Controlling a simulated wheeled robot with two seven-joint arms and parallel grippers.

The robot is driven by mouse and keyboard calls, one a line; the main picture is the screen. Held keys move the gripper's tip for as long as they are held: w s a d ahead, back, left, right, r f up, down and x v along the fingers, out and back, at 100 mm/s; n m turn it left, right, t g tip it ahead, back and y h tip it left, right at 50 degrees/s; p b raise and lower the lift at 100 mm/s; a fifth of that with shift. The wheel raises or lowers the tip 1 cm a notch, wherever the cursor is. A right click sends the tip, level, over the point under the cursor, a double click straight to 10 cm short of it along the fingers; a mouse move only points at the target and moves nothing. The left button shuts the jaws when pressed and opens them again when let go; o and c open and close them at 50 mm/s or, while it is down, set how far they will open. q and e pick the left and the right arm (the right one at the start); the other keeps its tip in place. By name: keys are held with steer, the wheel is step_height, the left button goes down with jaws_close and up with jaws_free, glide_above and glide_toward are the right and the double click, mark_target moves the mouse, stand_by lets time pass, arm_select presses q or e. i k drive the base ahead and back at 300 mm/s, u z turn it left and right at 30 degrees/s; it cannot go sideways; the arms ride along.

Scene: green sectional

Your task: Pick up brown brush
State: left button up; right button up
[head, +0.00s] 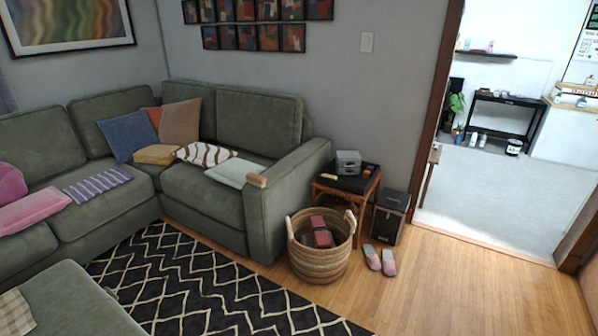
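A small light-brown object (257,180), likely the brown brush, lies on top of the right armrest of the green sectional (285,165). It is too small to make out bristles or a handle. Neither of my grippers shows in the head view.
A wicker basket (318,262) holding a dark red item stands before the armrest. A side table (345,186), a black box (390,217) and pink slippers (380,261) are beside it. A patterned rug (200,290) covers the floor at left. Wooden floor (470,295) is clear toward the doorway.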

mark_target(253, 178)
steer(key=z, duration=0.55)
steer(key=i, duration=1.8)
steer(key=u, duration=0.35)
steer(key=i, duration=1.2)
steer(key=u, duration=0.5)
